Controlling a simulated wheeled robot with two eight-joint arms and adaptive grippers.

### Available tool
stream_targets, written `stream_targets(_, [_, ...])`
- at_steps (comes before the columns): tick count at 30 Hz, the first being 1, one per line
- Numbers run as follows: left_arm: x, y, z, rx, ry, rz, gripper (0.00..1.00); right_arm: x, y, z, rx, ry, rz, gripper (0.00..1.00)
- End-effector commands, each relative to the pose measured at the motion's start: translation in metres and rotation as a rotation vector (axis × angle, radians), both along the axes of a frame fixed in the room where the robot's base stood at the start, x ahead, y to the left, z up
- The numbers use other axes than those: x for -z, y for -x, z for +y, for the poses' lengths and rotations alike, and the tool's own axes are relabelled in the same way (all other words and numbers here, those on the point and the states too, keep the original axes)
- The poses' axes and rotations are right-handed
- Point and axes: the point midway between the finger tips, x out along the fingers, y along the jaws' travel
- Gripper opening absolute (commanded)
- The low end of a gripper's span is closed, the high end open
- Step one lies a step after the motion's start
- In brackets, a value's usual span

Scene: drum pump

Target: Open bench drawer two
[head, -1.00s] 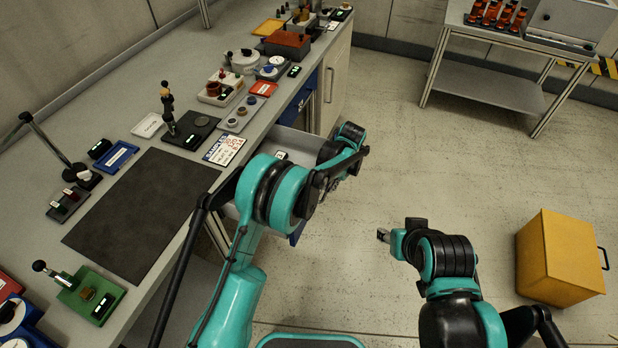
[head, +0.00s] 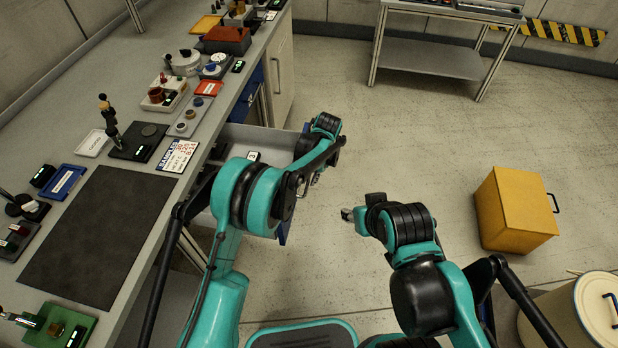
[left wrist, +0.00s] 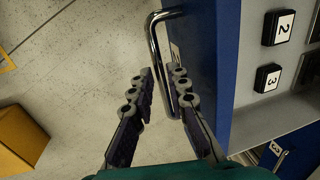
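A bench drawer (head: 270,136) stands pulled out, with a grey inside and a blue front. The left wrist view shows its blue front (left wrist: 207,50) and chrome bar handle (left wrist: 157,38). Black blocks marked 2 (left wrist: 277,27) and 3 (left wrist: 268,77) lie inside; the label on the front is mostly hidden. My left gripper (left wrist: 162,74) is at the handle, its fingers apart, one overlapping the bar; firm contact cannot be told. In the head view my left arm hides most of the front. My right gripper (head: 348,214) hangs over the floor, away from the drawer, too small to judge.
The bench top (head: 128,170) carries a dark mat (head: 98,235), a blue tray (head: 63,181) and several small parts. A yellow box (head: 512,212) stands on the floor at right, with a cream drum (head: 575,318) in the lower right corner. The floor between is clear.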

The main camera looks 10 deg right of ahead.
Motion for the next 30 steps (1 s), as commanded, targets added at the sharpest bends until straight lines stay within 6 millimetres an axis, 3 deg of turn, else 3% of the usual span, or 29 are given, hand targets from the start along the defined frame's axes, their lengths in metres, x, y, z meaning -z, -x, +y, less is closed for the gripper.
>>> stream_targets(11, [-0.007, 0.001, -0.001, 0.000, 0.000, 0.001, 0.19, 0.000, 0.000, 0.000, 0.000, 0.000, 0.000, 0.42])
stream_targets(24, [-0.091, 0.007, -0.017, 0.001, 0.000, 0.001, 0.19, 0.000, 0.000, 0.000, 0.000, 0.000, 0.000, 0.42])
stream_targets(30, [-0.113, 0.008, -0.021, 0.000, 0.000, 0.001, 0.19, 0.000, 0.000, 0.000, 0.000, 0.000, 0.000, 0.42])
